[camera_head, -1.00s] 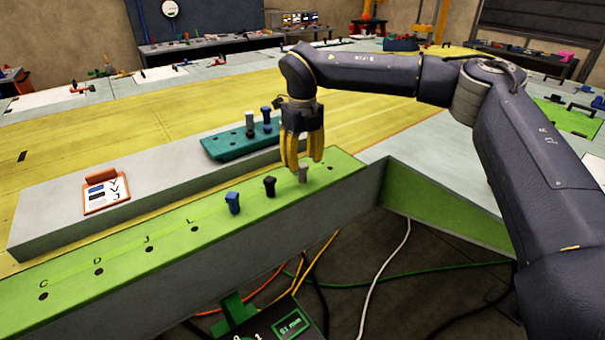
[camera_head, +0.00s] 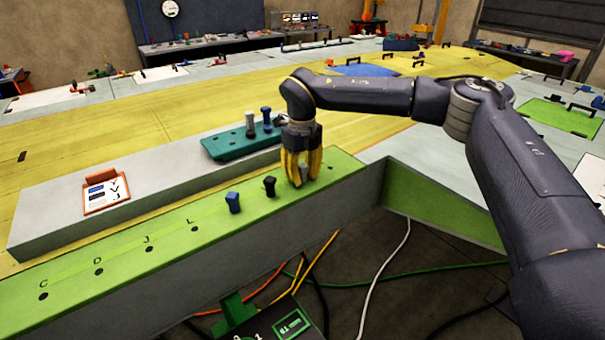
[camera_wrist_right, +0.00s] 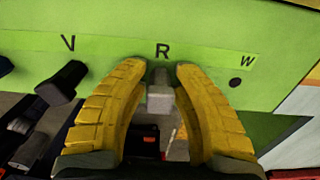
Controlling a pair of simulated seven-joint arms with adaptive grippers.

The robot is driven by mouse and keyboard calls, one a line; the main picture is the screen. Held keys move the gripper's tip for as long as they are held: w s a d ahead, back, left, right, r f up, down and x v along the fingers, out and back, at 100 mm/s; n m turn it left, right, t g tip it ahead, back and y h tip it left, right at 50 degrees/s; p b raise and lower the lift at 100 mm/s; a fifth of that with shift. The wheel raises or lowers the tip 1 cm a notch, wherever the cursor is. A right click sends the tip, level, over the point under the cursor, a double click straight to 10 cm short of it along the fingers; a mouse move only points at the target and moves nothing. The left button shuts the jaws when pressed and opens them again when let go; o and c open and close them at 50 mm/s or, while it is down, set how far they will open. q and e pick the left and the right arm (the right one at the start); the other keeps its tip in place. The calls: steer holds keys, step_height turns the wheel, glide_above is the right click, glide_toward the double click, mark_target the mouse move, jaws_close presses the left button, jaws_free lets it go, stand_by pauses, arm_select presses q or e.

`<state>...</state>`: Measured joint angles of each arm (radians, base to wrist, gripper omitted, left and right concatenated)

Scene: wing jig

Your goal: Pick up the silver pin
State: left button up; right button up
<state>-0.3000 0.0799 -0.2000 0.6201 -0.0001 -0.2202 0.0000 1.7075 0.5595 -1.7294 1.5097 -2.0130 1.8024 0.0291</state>
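The silver pin (camera_wrist_right: 160,98) stands in the green rail at the hole marked R, seen from above in the right wrist view. In the head view only a bit of the silver pin (camera_head: 303,171) shows between the yellow fingers. My right gripper (camera_head: 304,182) is down over it, with one finger on each side. In the right wrist view my right gripper (camera_wrist_right: 162,68) has its fingertips close beside the pin, with narrow gaps still showing. My left gripper is not in view.
A black pin (camera_head: 270,187) and a blue pin (camera_head: 233,202) stand left of the silver pin on the green rail (camera_head: 120,250). A teal block (camera_head: 225,147) with a grey pin and a blue pin lies behind. A clipboard (camera_head: 106,191) lies on the grey ledge.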

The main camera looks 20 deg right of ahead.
mark_target(302, 165)
jaws_close()
stand_by(0.4)
step_height(302, 165, up, 20)
stand_by(0.8)
